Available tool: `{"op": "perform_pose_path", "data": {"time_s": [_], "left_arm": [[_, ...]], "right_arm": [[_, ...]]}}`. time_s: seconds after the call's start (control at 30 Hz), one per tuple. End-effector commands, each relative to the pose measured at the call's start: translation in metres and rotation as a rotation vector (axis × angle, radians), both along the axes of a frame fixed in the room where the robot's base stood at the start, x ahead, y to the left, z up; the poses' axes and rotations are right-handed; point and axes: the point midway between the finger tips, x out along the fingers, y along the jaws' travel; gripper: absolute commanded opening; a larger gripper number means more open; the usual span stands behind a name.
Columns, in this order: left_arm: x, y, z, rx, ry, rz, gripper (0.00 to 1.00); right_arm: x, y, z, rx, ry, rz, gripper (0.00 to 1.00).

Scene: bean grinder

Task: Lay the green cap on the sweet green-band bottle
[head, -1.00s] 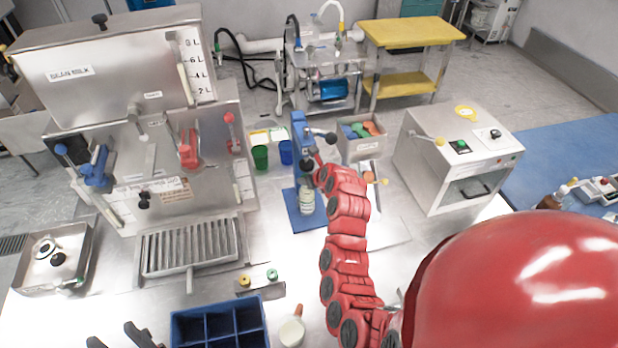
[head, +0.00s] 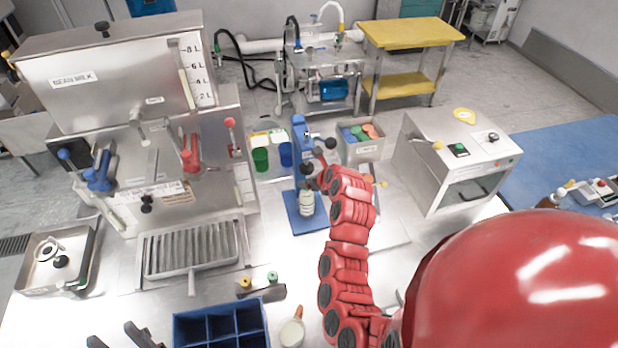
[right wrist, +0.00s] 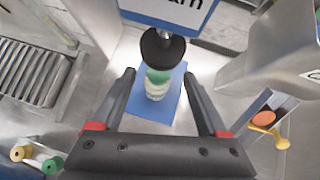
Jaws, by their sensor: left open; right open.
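A pale bottle (head: 306,203) stands upright on the blue base of a press; it also shows in the right wrist view (right wrist: 155,92). A green part (right wrist: 158,76) shows at its top, below the press's black knob (right wrist: 162,46); I cannot tell whether this is a cap or the band. A small green cap-like piece (head: 273,276) sits beside a yellow one (head: 245,282) on a small holder. My right gripper (right wrist: 158,77) is open, its fingers to either side of the bottle top in the picture, with gaps. My left gripper (head: 118,338) is open and empty at the lower left.
The blue press (head: 302,140) rises over the bottle. Green (head: 260,160) and blue cups (head: 285,154) stand left of it, a bin of coloured pieces (head: 361,135) right.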

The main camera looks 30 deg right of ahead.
Motion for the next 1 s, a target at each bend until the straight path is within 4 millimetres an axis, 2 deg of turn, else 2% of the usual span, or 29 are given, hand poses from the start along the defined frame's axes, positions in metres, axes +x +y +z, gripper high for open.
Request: {"op": "perform_pose_path", "data": {"time_s": [0.03, 0.07, 0.4, 0.53, 0.73, 1.0], "left_arm": [[0.0, 0.0, 0.012, 0.0, 0.0, 0.0, 0.5], [0.0, 0.0, 0.015, 0.0, 0.0, 0.0, 0.5], [0.0, 0.0, 0.014, 0.0, 0.0, 0.0, 0.5], [0.0, 0.0, 0.014, 0.0, 0.0, 0.0, 0.5], [0.0, 0.0, 0.013, 0.0, 0.0, 0.0, 0.5], [0.0, 0.0, 0.013, 0.0, 0.0, 0.0, 0.5]], "right_arm": [[-0.008, 0.001, 0.014, 0.002, -0.002, -0.002, 0.77], [-0.014, 0.001, 0.019, 0.003, -0.001, -0.003, 0.77], [-0.09, 0.003, 0.012, 0.004, 0.002, -0.004, 0.77], [-0.113, 0.004, 0.012, 0.004, 0.002, -0.004, 0.77], [-0.131, 0.004, 0.013, -0.001, 0.001, -0.001, 0.77], [-0.134, 0.004, 0.012, 0.0, 0.002, 0.0, 0.77]]}}
